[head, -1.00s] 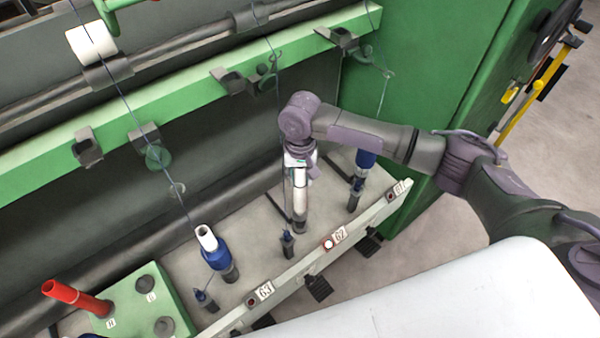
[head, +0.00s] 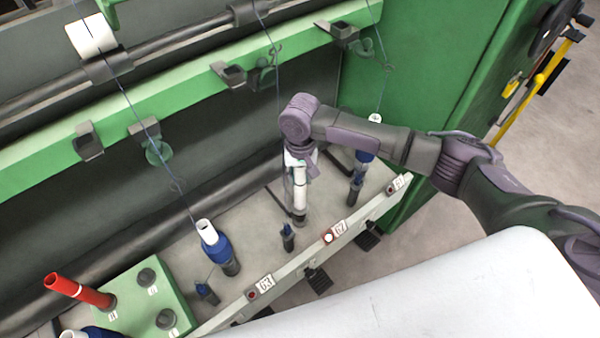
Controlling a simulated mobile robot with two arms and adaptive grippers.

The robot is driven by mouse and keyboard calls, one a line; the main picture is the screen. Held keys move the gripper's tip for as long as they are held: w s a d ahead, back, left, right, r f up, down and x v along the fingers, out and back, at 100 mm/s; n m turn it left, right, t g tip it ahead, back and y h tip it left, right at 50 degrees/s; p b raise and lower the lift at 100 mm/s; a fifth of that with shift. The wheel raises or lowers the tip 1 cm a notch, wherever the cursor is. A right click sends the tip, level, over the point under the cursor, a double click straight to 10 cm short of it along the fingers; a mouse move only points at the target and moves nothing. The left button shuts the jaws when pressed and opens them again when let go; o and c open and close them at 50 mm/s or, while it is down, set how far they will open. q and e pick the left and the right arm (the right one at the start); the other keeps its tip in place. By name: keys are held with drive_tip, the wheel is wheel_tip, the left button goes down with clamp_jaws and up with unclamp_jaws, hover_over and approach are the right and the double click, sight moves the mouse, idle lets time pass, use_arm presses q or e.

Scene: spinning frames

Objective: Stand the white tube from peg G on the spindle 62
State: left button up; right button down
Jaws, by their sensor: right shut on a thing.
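My right gripper (head: 300,163) points down and is shut on the upper part of the white tube (head: 300,192). The tube is upright, in line with the spindle 62 (head: 299,219), whose dark lower part shows just below it. The tube's lower end appears to be around the spindle; I cannot tell whether it is fully seated. The label 62 (head: 340,230) is on the rail in front, beside a red-ringed light. The green peg board (head: 128,322) is at the lower left, with several dark bare pegs. My left gripper is not in view.
A blue-wound tube (head: 217,250) stands at spindle 63 on the left, another (head: 361,176) at 61 on the right, close to my right arm. Threads hang from the green beam (head: 190,92) above.

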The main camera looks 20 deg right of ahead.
drive_tip(key=shift+f, duration=0.2)
drive_tip(key=c, duration=0.7)
unclamp_jaws()
drive_tip(key=shift+c, duration=0.2)
wheel_tip(320, 180, up, 12)
drive_tip(key=shift+r, duration=0.1)
drive_tip(key=shift+s+f, duration=0.1)
drive_tip(key=shift+f, duration=0.1)
